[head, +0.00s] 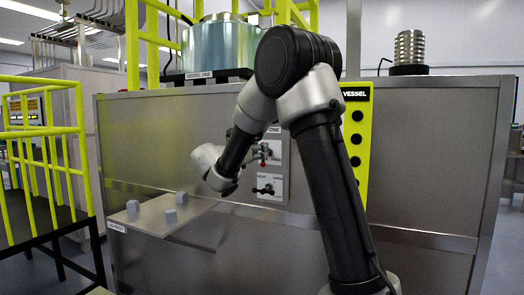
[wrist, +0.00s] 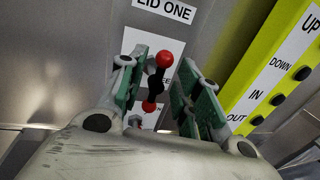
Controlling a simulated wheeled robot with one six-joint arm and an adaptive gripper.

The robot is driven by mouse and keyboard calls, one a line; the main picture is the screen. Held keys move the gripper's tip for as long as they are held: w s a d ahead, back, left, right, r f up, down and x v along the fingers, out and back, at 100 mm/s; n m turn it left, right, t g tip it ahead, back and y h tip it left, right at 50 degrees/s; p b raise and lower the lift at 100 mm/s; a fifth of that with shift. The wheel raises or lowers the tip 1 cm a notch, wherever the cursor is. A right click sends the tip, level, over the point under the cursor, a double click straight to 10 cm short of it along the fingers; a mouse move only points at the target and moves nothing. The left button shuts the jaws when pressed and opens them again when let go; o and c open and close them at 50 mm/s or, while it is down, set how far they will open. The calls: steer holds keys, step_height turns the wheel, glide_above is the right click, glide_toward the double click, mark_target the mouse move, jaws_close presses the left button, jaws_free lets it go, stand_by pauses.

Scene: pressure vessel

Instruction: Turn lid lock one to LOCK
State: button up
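Lid lock one is a black handle with a red ball at each end (wrist: 157,82), below the "LID ONE" label (wrist: 165,14) in the wrist view. The handle stands nearly upright, its top leaning slightly right. My gripper (wrist: 160,76) is open, with one green-padded finger on each side of the handle. I see gaps between pads and handle; contact is not clear. Part of a word ending in "EE" shows behind the handle; the LOCK marking is hidden. In the head view, the lid lock's panel (head: 273,150) is partly covered by my gripper (head: 258,153).
A yellow button strip (head: 356,150) stands to the right, partly behind my arm. A shelf (head: 150,215) with small grey blocks juts out at lower left. Yellow railings (head: 50,150) stand at the far left.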

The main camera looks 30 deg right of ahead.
steer(key=shift+x, duration=1.7)
jaws_close()
steer(key=shift+s, duration=0.1)
